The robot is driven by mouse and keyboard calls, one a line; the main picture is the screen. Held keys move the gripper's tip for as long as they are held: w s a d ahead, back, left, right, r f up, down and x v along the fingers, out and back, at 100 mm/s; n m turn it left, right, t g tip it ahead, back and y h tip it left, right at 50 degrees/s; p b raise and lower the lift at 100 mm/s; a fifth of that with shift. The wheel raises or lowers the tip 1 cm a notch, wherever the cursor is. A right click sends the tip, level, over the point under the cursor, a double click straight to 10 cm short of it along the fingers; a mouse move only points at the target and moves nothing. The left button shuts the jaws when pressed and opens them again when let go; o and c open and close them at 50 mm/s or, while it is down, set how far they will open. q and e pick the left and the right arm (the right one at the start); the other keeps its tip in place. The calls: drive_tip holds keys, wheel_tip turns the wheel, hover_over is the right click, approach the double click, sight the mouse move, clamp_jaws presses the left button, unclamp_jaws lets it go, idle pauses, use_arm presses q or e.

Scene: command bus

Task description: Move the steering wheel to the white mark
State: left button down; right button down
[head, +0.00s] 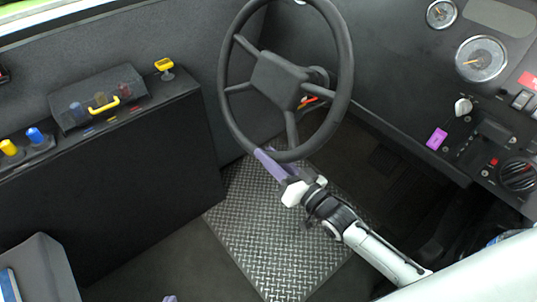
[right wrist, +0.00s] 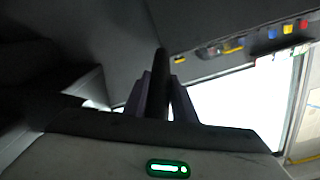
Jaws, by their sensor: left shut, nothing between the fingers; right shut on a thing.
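The black steering wheel (head: 283,80) stands tilted in the upper middle of the head view, with its top rim cut off by the frame. My right gripper (head: 264,155) is shut on its lower rim, with purple fingers around it. In the right wrist view the dark rim (right wrist: 160,75) runs between the two fingers (right wrist: 160,95). My left gripper (head: 170,298) shows only as a small purple tip at the bottom edge, apart from the wheel. A small white spot (head: 300,2) shows near the wheel's top; I cannot tell whether it is the white mark.
A side console (head: 110,165) with a yellow handle (head: 103,107) and coloured knobs stands at the left. The dashboard (head: 400,70) with gauges and a purple switch (head: 437,138) is at the right. Ribbed metal floor (head: 270,240) lies below the wheel.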

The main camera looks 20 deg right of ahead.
drive_tip(key=c, duration=1.5)
unclamp_jaws()
drive_tip(key=shift+s, duration=0.15)
drive_tip(key=p+v, duration=0.1)
drive_tip(key=v, duration=0.9)
drive_tip(key=shift+d+r+p, duration=0.1)
drive_tip(key=shift+p, duration=0.3)
